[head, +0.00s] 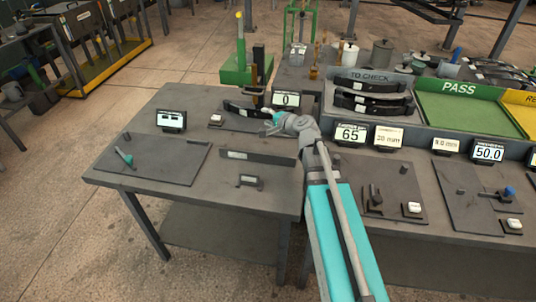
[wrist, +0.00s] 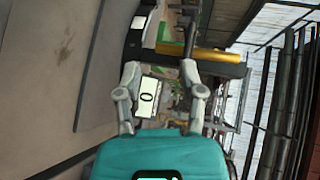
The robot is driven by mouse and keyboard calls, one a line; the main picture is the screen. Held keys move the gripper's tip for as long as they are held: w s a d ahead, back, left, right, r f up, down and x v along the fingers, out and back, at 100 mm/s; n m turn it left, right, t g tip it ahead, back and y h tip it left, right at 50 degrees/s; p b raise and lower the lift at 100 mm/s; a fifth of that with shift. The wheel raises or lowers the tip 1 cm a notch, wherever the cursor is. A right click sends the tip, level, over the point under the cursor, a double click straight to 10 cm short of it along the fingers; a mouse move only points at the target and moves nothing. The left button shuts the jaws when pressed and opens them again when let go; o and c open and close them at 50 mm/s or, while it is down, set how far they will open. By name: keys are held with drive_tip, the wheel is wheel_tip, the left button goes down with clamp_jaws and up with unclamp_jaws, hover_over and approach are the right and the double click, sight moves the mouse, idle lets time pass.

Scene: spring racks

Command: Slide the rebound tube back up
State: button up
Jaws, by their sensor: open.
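A brass-coloured tube (head: 254,80), which looks like the rebound tube, stands upright by a dark post (head: 259,58) at the back of the left table. In the wrist view the brass tube (wrist: 205,53) lies across the picture just beyond my fingertips, with a dark bar beside it. My gripper (head: 270,119) is at the back right of the left table, in front of the tube. In the wrist view my gripper (wrist: 160,72) has its fingers apart with nothing held between them. The tube's lower end is hard to make out in the head view.
A display reading 0 (head: 287,99) stands close behind my gripper. A green stand (head: 240,68) is behind the table. A green PASS tray (head: 460,105) is at right.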

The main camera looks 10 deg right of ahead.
drive_tip(key=s+f+n+g, duration=0.2)
drive_tip(key=s, duration=0.1)
drive_tip(key=s+a+f+n+g+h+p, duration=0.1)
drive_tip(key=s+f+n+g, duration=0.1)
drive_tip(key=s, duration=0.1)
drive_tip(key=s+f+n+g+h, duration=0.1)
drive_tip(key=s+f+n+g, duration=0.1)
drive_tip(key=s+f, duration=0.1)
drive_tip(key=shift+s+a+n, duration=0.2)
drive_tip(key=shift+a+n, duration=0.2)
drive_tip(key=shift+s+d+f+n+g+h+p, duration=0.2)
drive_tip(key=shift+s+f+n+g+h+p, duration=0.15)
drive_tip(key=shift+s+h, duration=0.25)
drive_tip(key=shift+w+a+r+y, duration=0.1)
drive_tip(key=shift+w+r+y, duration=0.2)
drive_tip(key=shift+w, duration=0.25)
drive_tip(key=w+d+r+m+t+y+b, duration=0.1)
drive_tip(key=w+d+r+m+t, duration=0.3)
drive_tip(key=w+r+m+t, duration=0.4)
drive_tip(key=w+r+m+y, duration=0.1)
drive_tip(key=w+r+m, duration=0.1)
drive_tip(key=w, duration=0.2)
drive_tip(key=shift+t, duration=0.35)
drive_tip(key=shift+w+m+b, duration=0.1)
drive_tip(key=shift+m+b, duration=0.15)
drive_tip(key=shift+b, duration=0.05)
